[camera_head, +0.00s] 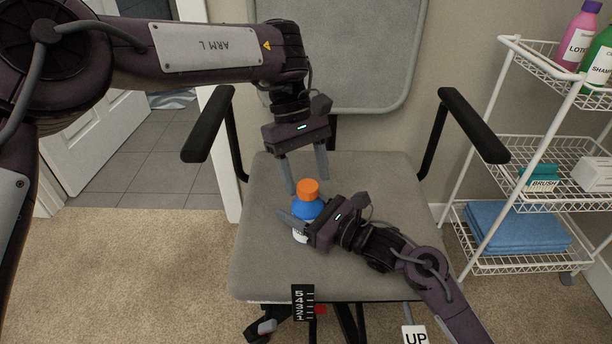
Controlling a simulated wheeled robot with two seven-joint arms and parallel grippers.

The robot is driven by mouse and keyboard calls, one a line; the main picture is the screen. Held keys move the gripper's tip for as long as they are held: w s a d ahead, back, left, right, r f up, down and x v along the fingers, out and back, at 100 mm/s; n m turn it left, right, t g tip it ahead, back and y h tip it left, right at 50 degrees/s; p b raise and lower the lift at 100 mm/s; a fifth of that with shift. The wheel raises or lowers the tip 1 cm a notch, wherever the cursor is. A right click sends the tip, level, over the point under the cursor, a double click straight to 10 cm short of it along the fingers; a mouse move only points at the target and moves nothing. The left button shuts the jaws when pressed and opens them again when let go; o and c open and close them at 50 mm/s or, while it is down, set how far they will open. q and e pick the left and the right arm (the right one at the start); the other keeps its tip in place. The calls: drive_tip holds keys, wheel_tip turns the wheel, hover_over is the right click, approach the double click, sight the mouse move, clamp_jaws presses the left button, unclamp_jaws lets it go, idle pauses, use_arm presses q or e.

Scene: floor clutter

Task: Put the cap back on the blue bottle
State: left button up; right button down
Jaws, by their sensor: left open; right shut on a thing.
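The blue bottle (307,209) stands on the grey seat of an armchair, roughly upright. Part of its white lower body shows below the blue; my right gripper hides the rest. The orange cap (308,187) sits at the top of the bottle; I cannot tell whether it is seated or only resting there. My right gripper (292,223) is shut on the bottle, reaching from the lower right. My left gripper (306,180) points down from above with its fingers apart, one on each side of the cap and slightly above or behind it. It looks empty.
The chair seat (260,265) is otherwise clear. Black armrests rise at left (208,125) and right (473,124), with the backrest (345,60) behind. A white wire shelf (520,150) with bottles, boxes and blue towels stands at right. Carpet is open at left.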

use_arm(q)
wheel_tip(320, 180, up, 3)
drive_tip(key=shift+r, duration=0.2)
drive_tip(key=shift+c, duration=0.3)
